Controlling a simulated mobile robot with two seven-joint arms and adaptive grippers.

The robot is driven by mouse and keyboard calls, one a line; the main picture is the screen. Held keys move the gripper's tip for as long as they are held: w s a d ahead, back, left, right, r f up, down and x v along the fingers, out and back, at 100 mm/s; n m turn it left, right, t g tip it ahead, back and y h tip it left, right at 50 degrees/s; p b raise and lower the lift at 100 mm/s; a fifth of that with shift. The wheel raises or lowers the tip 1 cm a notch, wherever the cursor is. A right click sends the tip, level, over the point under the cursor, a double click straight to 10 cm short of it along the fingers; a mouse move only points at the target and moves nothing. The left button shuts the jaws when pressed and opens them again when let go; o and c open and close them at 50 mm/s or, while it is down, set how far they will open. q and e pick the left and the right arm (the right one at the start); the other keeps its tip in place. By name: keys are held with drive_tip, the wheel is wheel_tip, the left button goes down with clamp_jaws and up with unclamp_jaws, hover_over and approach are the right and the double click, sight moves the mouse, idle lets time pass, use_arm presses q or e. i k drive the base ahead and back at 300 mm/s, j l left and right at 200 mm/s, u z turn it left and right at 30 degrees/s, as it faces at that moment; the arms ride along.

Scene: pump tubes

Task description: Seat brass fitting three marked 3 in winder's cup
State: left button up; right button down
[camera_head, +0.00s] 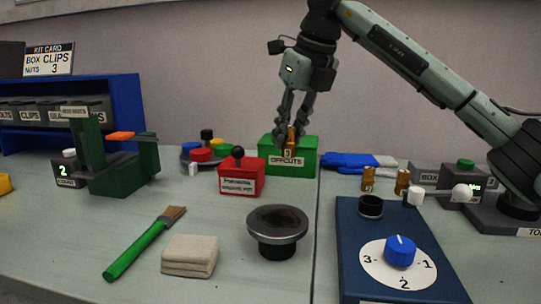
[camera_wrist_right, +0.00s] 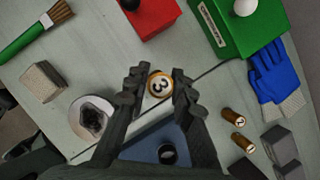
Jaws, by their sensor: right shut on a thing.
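My right gripper (camera_head: 291,140) is shut on brass fitting three (camera_head: 291,146). It holds the fitting upright in front of the green OFFCUTS box. In the right wrist view my right gripper (camera_wrist_right: 159,82) has its fingers either side of the fitting (camera_wrist_right: 159,85), whose round end shows a 3. A dark round cup (camera_head: 371,206) stands on the blue dial box (camera_head: 350,252), nearer the camera and to the right of the fitting. The cup also shows in the right wrist view (camera_wrist_right: 168,154), apart from the fitting. My left gripper is not in view.
Two other brass fittings (camera_head: 368,180) (camera_head: 402,182) stand behind the blue box. The green OFFCUTS box (camera_head: 303,160) and red box (camera_head: 240,180) are close by. A dark rimmed dish (camera_head: 278,222), cloth (camera_head: 189,256) and brush (camera_head: 140,246) lie left of the blue box.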

sight(370, 207)
drive_tip(key=k, duration=0.95)
